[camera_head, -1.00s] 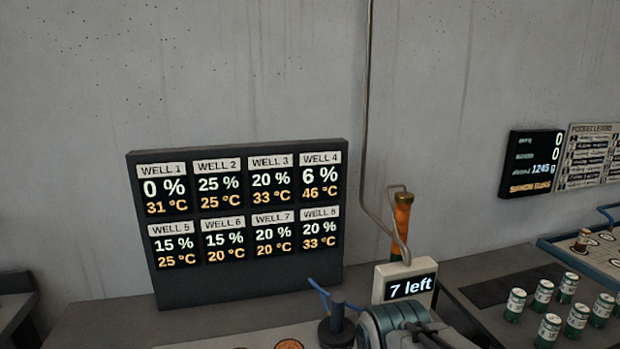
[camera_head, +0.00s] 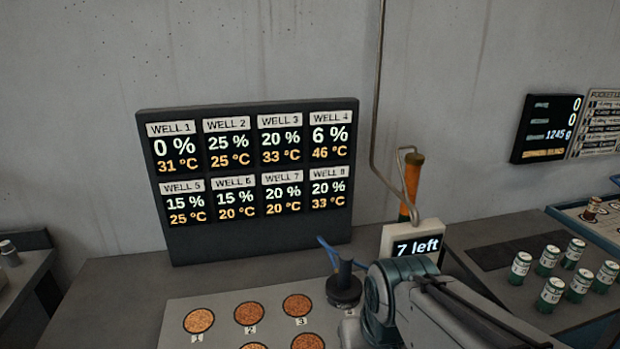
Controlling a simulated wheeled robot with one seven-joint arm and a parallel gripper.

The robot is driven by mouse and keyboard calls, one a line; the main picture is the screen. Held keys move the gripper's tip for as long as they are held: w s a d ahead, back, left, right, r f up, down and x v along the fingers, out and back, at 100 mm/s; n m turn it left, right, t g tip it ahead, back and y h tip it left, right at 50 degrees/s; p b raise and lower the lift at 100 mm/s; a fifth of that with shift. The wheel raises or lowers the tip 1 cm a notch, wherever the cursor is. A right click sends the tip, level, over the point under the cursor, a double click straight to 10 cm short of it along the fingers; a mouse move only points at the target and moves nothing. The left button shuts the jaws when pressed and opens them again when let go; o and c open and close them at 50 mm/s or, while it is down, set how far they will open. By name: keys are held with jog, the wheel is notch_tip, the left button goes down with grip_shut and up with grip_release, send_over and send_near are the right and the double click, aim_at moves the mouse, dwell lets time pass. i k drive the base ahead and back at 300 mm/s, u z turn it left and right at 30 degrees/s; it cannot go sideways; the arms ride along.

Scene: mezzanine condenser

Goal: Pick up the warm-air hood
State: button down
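The warm-air hood (camera_head: 344,290) looks to be the dark round piece with an upright knob and a blue hose behind it. It stands at the right end of the back row of wells on the pale well plate (camera_head: 225,305), by the label 4, and hides what is under it. My arm crosses the lower right of the view, with its grey-green joint just right of the hood in the picture. My gripper's fingers do not show, and no contact with the hood can be seen.
A dark display (camera_head: 255,235) behind the plate lists well percentages and temperatures, well 4 at 46 °C. A sign (camera_head: 413,243) reading "7 left" and an orange cylinder (camera_head: 412,185) stand behind my arm. Several green-and-white jars (camera_head: 551,294) stand at the right.

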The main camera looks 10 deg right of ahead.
aim_at(344, 289)
jog(key=u, duration=1.4)
jog(key=k, duration=0.85)
jog(key=z, duration=0.75)
jog(key=i, duration=0.95)
jog(key=u, duration=0.05)
